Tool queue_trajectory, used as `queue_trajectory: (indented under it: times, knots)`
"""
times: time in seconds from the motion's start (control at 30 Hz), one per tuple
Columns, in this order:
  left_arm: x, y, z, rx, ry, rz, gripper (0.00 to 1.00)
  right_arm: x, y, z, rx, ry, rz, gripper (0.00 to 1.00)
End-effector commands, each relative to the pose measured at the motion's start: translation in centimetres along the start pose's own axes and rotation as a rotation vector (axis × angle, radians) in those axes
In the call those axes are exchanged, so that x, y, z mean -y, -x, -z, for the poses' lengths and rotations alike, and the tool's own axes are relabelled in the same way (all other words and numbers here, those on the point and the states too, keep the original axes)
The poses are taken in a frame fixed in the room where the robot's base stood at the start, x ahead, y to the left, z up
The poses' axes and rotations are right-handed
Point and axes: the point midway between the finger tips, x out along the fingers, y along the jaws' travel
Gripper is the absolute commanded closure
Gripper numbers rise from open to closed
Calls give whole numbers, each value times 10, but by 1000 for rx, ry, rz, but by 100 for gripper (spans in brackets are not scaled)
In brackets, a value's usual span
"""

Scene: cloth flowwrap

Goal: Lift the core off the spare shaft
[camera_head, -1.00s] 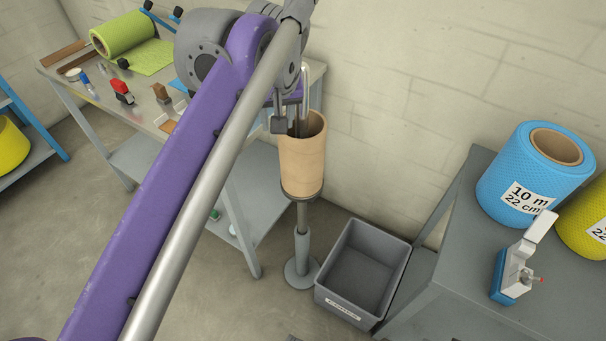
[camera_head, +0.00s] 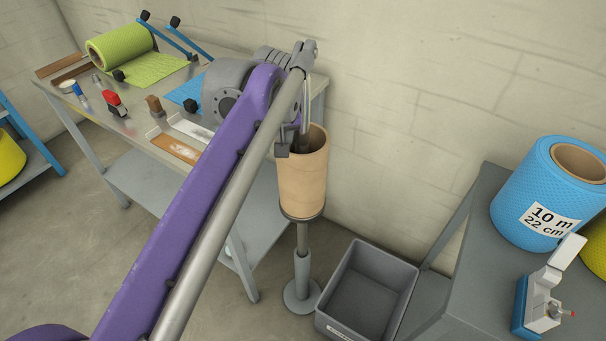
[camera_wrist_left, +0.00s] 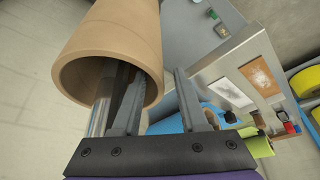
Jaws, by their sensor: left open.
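The core is a brown cardboard tube (camera_head: 303,183), upright on the spare shaft's floor stand (camera_head: 302,262). Its open top faces up, and the shaft's grey top shows inside it. My left gripper (camera_head: 294,145) is at the core's top rim, pointing down and open. In the left wrist view, the core (camera_wrist_left: 112,38) fills the upper left. There my left gripper's (camera_wrist_left: 158,82) one finger reaches into the core's mouth beside the shaft (camera_wrist_left: 100,115), and the other is outside the wall. I cannot tell whether either finger touches the wall. My right gripper is not in view.
A grey bin (camera_head: 367,290) stands on the floor right of the stand. A grey table (camera_head: 470,270) with a blue roll (camera_head: 545,200) and a blue-white device is at right. A workbench (camera_head: 140,105) with a green roll (camera_head: 120,46) and small tools is at left, close to my arm.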

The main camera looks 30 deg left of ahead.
Motion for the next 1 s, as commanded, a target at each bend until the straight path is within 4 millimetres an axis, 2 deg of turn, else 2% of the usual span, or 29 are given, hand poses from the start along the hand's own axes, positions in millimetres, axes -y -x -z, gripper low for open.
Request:
queue_trajectory:
  times: [0.2, 0.43, 1.0]
  knots:
    - [0, -1, 0, 0, 0, 0, 57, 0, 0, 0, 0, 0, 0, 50]
    - [0, -1, 0, 0, 0, 0, 99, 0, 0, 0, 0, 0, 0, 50]
    - [0, -1, 0, 0, 0, 0, 100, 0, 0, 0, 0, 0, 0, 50]
